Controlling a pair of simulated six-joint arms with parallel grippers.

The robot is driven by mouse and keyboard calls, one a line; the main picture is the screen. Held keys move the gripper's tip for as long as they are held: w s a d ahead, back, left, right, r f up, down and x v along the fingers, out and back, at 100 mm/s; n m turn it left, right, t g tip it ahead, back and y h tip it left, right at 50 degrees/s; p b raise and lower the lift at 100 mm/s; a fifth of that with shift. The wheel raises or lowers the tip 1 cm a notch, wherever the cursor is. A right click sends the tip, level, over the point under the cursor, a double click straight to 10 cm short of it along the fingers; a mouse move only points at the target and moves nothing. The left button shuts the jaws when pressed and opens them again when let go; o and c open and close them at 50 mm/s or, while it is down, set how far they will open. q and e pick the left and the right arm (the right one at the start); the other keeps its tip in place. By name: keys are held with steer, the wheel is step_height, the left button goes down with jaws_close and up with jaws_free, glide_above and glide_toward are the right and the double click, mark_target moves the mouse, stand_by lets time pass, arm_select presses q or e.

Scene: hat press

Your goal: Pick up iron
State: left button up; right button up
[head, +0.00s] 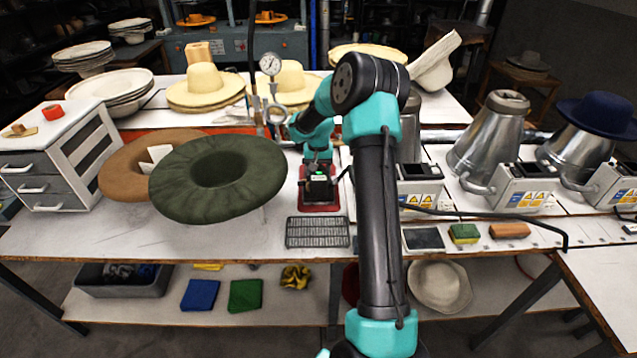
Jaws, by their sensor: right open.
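My right gripper (318,182) points down at the middle of the table, in front of the straw hats. It is open. Directly below and around it is a dark red, flat-based thing (320,207), which looks like the iron. The gripper covers most of it, so its handle is hidden, and I cannot tell whether the fingers touch it. My left gripper is not in view.
A wire rack (317,232) lies just in front of the red base. A green felt hat (217,178) stands close on the left. Metal cones (488,140) with control boxes stand on the right. A sponge (464,233) and a brown block (509,230) lie near the front edge.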

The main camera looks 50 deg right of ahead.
steer(key=shift+c, duration=0.3)
jaws_close()
steer(key=shift+r, duration=0.1)
stand_by(0.5)
